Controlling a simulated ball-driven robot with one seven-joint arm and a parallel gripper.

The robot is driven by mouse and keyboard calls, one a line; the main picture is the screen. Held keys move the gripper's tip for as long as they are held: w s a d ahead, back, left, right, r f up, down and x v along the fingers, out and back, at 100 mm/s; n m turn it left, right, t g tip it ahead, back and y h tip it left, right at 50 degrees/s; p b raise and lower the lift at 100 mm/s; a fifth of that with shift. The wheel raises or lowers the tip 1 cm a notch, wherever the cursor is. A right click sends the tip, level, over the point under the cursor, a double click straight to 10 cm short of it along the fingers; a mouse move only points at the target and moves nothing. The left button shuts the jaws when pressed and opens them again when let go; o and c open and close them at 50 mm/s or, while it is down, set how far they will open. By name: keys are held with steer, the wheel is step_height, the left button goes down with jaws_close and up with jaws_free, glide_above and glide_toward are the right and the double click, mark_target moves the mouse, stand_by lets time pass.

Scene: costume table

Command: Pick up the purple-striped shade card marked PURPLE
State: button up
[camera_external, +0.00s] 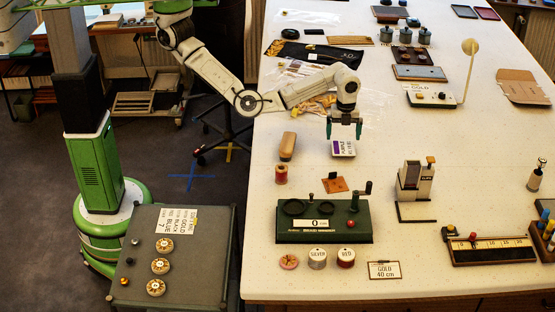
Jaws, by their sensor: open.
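The shade card (343,153) marked PURPLE is a small white card with a purple stripe, near the left part of the white table. My gripper (344,136) points down over the card, its two green fingers apart at the card's upper part. The fingers partly cover the card's top. I cannot tell whether the fingertips touch the card or whether it rests on the table.
A tan block (288,146) and a red spool (281,175) lie left of the card. An orange patch (334,185) and a green device (324,222) are in front.

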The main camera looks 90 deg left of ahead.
mark_target(343, 146)
step_height(343, 146, down, 5)
steer(key=shift+w+d+p, duration=0.1)
steer(key=shift+w+p, duration=0.05)
steer(key=shift+p, duration=0.25)
steer(key=c, duration=0.8)
steer(key=shift+r, duration=0.1)
